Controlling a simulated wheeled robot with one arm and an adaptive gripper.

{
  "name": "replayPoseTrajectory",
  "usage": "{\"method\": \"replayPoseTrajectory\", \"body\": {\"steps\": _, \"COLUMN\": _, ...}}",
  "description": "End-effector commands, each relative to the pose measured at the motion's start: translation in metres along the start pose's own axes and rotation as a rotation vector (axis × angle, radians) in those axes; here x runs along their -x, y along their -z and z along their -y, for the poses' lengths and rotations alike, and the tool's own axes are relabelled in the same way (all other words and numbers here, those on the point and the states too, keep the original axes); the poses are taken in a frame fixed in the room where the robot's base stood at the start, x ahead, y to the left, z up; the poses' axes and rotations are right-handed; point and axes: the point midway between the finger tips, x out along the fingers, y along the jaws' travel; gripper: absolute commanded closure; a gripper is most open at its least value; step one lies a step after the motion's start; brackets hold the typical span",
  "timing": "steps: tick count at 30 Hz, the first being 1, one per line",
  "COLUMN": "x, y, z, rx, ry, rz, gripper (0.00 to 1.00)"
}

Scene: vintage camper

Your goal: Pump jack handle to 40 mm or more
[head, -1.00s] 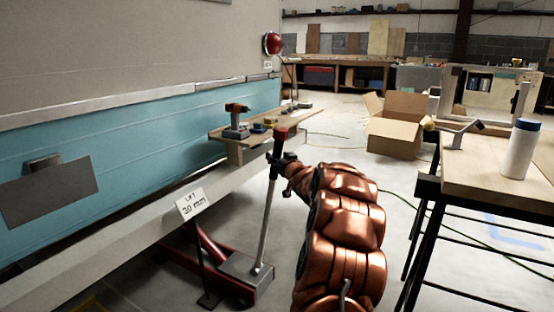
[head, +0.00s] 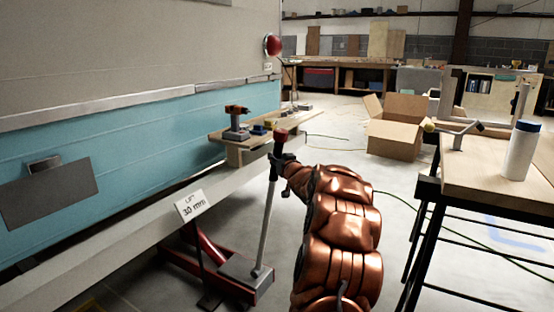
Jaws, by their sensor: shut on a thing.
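The jack handle (head: 267,222) is a grey rod with a red grip on top, rising from the red floor jack (head: 243,275) beside the camper. It stands nearly upright, its top leaning slightly right. My gripper (head: 279,162) is shut around the handle just below the red grip; the fingers are small and dark here. The jack sits on the floor, partly under the pale beam along the camper's lower side (head: 110,238).
A wooden shelf (head: 232,140) with a drill (head: 237,122) stands just behind the handle. An open cardboard box (head: 395,138) sits on the floor beyond. A workbench (head: 500,185) with a white bottle (head: 521,150) is at right.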

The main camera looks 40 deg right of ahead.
Motion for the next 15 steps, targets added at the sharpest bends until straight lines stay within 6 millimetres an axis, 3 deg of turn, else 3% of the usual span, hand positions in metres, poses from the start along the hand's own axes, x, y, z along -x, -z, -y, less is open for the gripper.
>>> {"method": "replayPoseTrajectory", "body": {"steps": 15, "x": 0.0016, "y": -0.0003, "z": -0.0015, "rx": -0.003, "ry": 0.0, "rz": -0.002, "gripper": 1.0}}
